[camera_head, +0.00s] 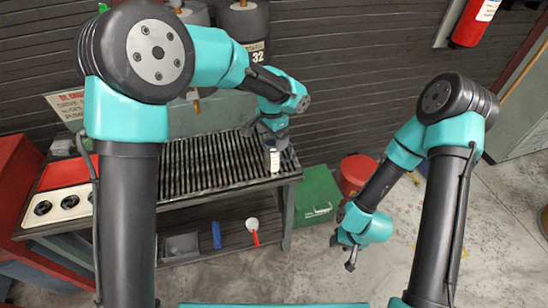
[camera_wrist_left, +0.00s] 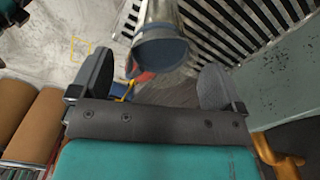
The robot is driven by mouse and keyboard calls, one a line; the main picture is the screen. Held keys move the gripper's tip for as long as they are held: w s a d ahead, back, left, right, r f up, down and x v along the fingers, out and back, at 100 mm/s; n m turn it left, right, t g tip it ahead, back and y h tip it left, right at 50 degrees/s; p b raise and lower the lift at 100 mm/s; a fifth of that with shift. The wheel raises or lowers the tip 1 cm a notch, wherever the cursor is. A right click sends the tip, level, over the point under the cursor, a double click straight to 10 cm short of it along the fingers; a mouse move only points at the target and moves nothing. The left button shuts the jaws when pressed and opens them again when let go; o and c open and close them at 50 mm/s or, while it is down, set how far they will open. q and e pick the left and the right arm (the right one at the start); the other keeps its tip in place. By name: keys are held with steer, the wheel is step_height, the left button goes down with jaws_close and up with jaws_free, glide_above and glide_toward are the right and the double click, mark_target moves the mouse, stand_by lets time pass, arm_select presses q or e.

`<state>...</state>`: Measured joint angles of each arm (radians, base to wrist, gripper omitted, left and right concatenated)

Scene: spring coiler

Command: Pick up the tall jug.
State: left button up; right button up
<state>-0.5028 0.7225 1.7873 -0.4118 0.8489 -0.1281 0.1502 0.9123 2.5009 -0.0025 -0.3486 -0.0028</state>
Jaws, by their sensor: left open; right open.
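A tall grey metal vessel with a dark blue-grey end, which looks like the tall jug (camera_wrist_left: 162,48), shows in the left wrist view between and beyond my left fingers. In the head view, a small dark bluish shape (camera_head: 289,159) at the slatted bench's right end may be the same jug, mostly hidden. My left gripper (camera_wrist_left: 157,62) is open, with a finger on each side of the vessel; I see no contact. In the head view my left gripper (camera_head: 272,128) hangs over the bench's right end. My right gripper (camera_head: 347,252) is open and empty above the floor.
A lower shelf holds a blue item (camera_head: 216,234) and a red-handled tool (camera_head: 254,234). A green box (camera_head: 316,195) and red bucket (camera_head: 357,172) stand right of the bench.

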arm_select(q)
steer(key=shift+w+d+f, duration=0.1)
steer(key=shift+d+f, duration=0.05)
steer(key=shift+f, duration=2.45)
steer(key=c, duration=1.3)
steer(key=shift+r, duration=1.3)
steer(key=s, duration=0.5)
steer(key=s+r, duration=0.1)
steer(key=s, duration=0.4)
steer(key=s+r, duration=0.1)
steer(key=s, duration=0.5)
steer(key=shift+r, duration=0.2)
